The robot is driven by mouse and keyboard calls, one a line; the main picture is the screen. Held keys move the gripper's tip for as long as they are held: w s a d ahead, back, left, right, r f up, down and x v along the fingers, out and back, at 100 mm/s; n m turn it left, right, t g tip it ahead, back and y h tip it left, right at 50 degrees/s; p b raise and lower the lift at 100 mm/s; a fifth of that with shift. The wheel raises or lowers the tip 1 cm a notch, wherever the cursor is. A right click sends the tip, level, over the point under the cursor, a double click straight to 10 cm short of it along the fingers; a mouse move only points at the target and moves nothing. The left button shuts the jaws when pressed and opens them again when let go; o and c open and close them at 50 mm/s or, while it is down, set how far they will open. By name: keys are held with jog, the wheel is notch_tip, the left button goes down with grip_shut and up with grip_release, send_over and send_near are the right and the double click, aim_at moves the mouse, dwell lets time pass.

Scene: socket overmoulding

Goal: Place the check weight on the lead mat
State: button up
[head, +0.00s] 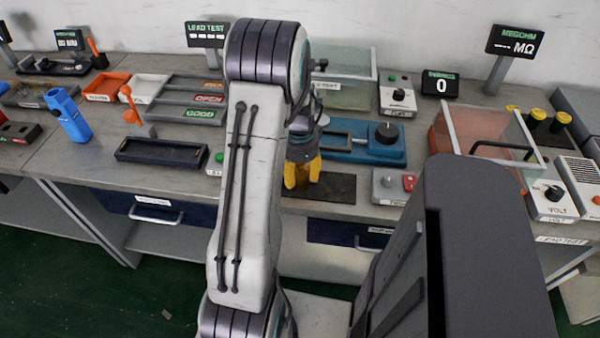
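A flat dark mat (339,187), which looks like the lead mat, lies near the bench's front edge in the middle of the head view. My gripper (302,184) has yellow fingers and points down over the left part of this mat. Its fingers cover part of the mat, and my arm hides the area to the left. I cannot tell whether the fingers are apart, hold something or touch the mat. I cannot make out the check weight; it may be hidden by the fingers or the arm.
A blue fixture with a black knob (386,133) stands behind the mat. A grey box with a red button (393,187) is right of it. A black tray (162,153) and sorting bins (185,100) are at the left. A clear-lidded red box (460,135) stands at the right.

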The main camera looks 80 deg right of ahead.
jog(key=o, duration=0.4)
notch_tip(320, 180, up, 12)
jog(key=shift+f+p, duration=0.15)
jog(key=shift+p, duration=0.4)
jog(key=shift+r, duration=0.3)
